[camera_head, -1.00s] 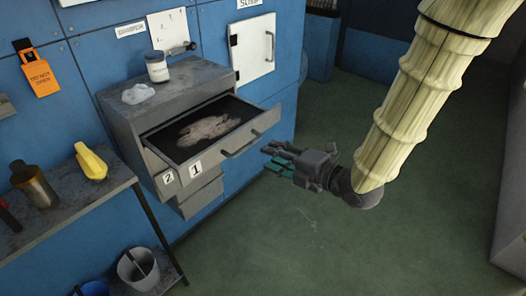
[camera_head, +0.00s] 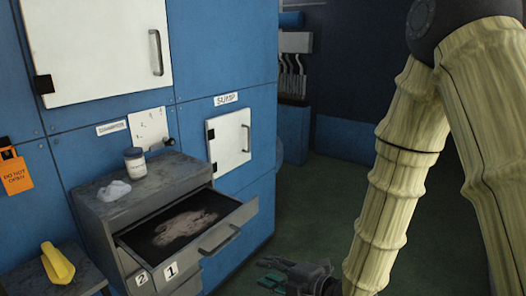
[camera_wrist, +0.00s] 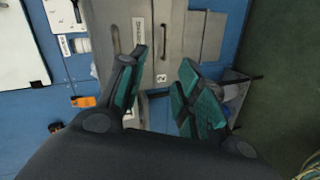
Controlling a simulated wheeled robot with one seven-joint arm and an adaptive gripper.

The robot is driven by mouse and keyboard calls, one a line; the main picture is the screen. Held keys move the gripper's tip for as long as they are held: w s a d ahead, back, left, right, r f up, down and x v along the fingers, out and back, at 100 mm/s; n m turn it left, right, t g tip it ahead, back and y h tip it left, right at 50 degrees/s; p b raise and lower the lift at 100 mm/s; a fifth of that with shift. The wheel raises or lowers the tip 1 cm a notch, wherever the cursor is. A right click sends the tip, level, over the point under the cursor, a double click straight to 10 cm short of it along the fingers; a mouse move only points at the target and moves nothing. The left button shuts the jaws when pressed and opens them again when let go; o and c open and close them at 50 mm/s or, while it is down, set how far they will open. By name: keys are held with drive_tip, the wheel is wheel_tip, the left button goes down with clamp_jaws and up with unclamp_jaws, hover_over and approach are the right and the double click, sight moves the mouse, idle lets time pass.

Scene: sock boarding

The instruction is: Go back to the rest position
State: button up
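My gripper (camera_head: 283,278) is at the bottom of the head view, to the right of and below the open drawer (camera_head: 245,212), apart from it. In the wrist view its two dark fingers with teal pads (camera_wrist: 160,85) stand apart, with nothing held between them. My arm, in a ribbed cream sleeve, bends down from the upper right of the head view. The wrist view faces the grey cabinet (camera_wrist: 185,35), turned sideways, with its number 2 label between the fingers.
A pale crumpled heap (camera_head: 186,227) lies in the open drawer. A labelled jar (camera_head: 134,161) and a white lump (camera_head: 114,190) sit on the cabinet. A yellow object (camera_head: 57,264) lies on the side shelf. The green floor (camera_head: 335,195) beyond my gripper looks clear.

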drive_tip(key=s+d+f+m+g+h+p, duration=0.1)
drive_tip(key=s+d+f+m+g+h, duration=0.15)
drive_tip(key=s+d+f+m, duration=0.6)
drive_tip(key=d+f+m+g+h+p, duration=0.15)
drive_tip(key=f+m+h, duration=0.3)
drive_tip(key=f, duration=0.85)
drive_tip(key=s+d+f+m+g+h, duration=0.2)
drive_tip(key=s+d+f+m, duration=0.3)
drive_tip(key=s, duration=0.5)
drive_tip(key=s+d+f+m+g+h, duration=0.1)
drive_tip(key=s+d+f+m+g, duration=0.2)
drive_tip(key=s, duration=0.8)
wheel_tip(320, 180, down, 4)
drive_tip(key=d+m, duration=0.2)
drive_tip(key=m, duration=0.2)
drive_tip(key=shift+d+f+h, duration=0.2)
drive_tip(key=shift+d+h, duration=0.2)
drive_tip(key=shift+a, duration=0.1)
